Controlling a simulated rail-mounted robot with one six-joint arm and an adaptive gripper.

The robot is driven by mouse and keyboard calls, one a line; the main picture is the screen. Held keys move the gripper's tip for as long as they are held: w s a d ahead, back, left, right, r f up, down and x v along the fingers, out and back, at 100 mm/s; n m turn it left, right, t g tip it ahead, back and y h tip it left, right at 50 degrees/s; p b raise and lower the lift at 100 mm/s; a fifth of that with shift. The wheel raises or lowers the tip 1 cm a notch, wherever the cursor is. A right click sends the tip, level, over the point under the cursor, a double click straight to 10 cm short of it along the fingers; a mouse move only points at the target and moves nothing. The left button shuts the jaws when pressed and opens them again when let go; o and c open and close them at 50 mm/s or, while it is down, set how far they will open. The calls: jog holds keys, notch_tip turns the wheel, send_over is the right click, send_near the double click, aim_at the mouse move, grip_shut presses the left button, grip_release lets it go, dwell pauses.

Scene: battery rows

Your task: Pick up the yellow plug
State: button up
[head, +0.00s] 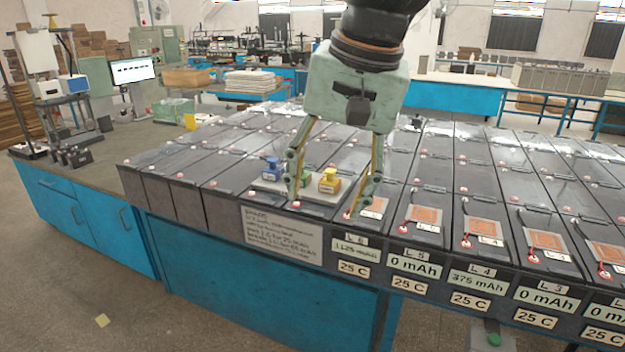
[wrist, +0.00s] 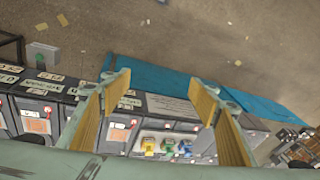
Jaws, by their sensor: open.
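The yellow plug (head: 329,181) stands upright at the right end of a pale plate (head: 318,197) on top of the battery row. A green plug (head: 305,180), partly hidden by my left finger, and a blue plug (head: 272,169) stand to its left. My gripper (head: 325,204) is open and empty, pointing down; in the head view its fingers appear on either side of the yellow plug, apart from it. In the wrist view the yellow plug (wrist: 148,146) is between the finger lines, nearer the palm side of the picture than the fingertips (wrist: 161,80).
Dark batteries with orange pads (head: 425,217) and red terminals fill the table to the right. Label cards (head: 415,262) and a text sign (head: 283,234) line its front edge. A side bench with a monitor (head: 132,70) stands at left. Open floor lies in front.

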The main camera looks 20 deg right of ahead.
jog(key=w+d+r+m+p, duration=0.2)
jog(key=w+d+m+p, duration=0.2)
jog(key=w, duration=0.9)
jog(key=m+y+p, duration=0.2)
jog(key=m+p, duration=1.1)
jog(key=m, duration=0.3)
send_over(334, 171)
jog(key=s+d, duration=0.3)
notch_tip(334, 171, down, 15)
jog(key=shift+w+a+f, duration=0.15)
jog(key=shift+a+f, duration=0.05)
jog(key=shift+f, duration=0.1)
jog(key=x, duration=0.7)
jog(key=shift+w+a+f, duration=0.1)
jog(key=shift+a+f, duration=0.1)
jog(key=shift+f, duration=0.1)
jog(key=shift+w+a+f, duration=0.1)
jog(key=shift+f, duration=0.2)
jog(key=shift+f, duration=0.1)
